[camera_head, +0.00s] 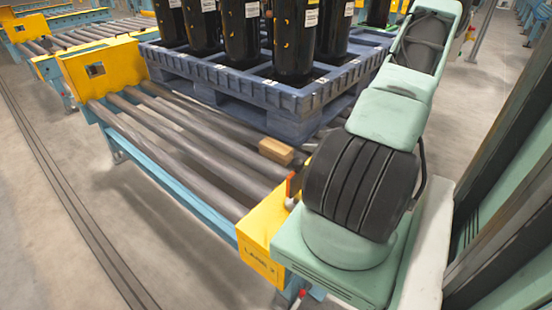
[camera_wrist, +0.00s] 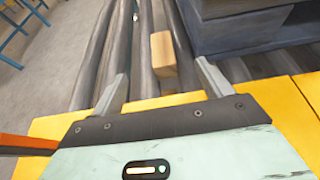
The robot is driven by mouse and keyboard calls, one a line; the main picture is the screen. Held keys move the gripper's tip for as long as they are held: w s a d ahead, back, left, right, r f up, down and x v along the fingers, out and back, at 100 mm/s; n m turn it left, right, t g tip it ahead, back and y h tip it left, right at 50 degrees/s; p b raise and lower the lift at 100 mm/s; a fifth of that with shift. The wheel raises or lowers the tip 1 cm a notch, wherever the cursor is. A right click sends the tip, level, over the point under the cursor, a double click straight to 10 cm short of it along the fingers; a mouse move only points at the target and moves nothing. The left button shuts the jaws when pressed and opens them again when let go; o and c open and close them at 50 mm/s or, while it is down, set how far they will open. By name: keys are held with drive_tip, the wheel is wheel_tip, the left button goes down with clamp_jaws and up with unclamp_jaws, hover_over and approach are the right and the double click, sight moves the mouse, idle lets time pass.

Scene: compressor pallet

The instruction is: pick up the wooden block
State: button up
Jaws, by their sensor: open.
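The wooden block (camera_head: 276,151) is a small tan bar lying on the conveyor rollers beside the front corner of the blue pallet. In the wrist view the block (camera_wrist: 162,62) lies lengthwise on the rollers, beyond my gripper's fingertips and between their lines, a little right of the middle. My gripper (camera_wrist: 161,75) is open and empty, its two grey fingers spread wide over the yellow end piece and rollers.
The blue pallet (camera_head: 240,84) carries several black compressors (camera_head: 295,40) right behind the block. Yellow end plates (camera_head: 103,66) stand on the conveyor. The rollers (camera_head: 165,130) left of the block are bare. An orange piece (camera_wrist: 28,144) shows at the left in the wrist view.

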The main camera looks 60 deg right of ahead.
wheel_tip(320, 180, down, 4)
drive_tip(key=shift+r+b, duration=0.15)
drive_tip(key=shift+b, duration=1.1)
drive_tip(key=shift+w, duration=0.15)
drive_tip(key=b, duration=0.3)
approach(278, 146)
drive_tip(key=x, duration=0.3)
drive_tip(key=shift+w+f, duration=0.25)
drive_tip(key=shift+f, duration=0.1)
drive_tip(key=shift+r+b+x, duration=0.2)
drive_tip(key=shift+b+x, duration=0.35)
drive_tip(key=shift+x, duration=2.3)
drive_tip(key=c, duration=1.2)
